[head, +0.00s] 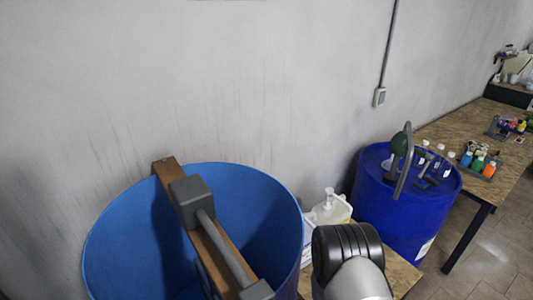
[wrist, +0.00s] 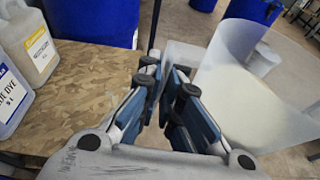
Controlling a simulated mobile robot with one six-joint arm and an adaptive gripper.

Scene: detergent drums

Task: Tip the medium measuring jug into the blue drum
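The blue drum (head: 275,205) stands open at the lower left of the head view. Its front is cut off by the frame. The measuring jug (wrist: 222,88) is a translucent vessel at the right of the wrist view, with pale cream contents in it. Its translucent handle (wrist: 182,52) runs between the fingers of my gripper (wrist: 168,88), which look shut on it. The jug appears roughly upright. In the head view my arm shows at the bottom, right of the drum; the gripper and jug are hidden there.
A wooden bar (head: 168,176) with a grey stirrer lies across the drum's opening. A white pump bottle (head: 328,212) stands right of it. A closed blue drum (head: 375,205) carries small items. White labelled containers (wrist: 38,45) stand on a wooden tabletop (wrist: 85,100).

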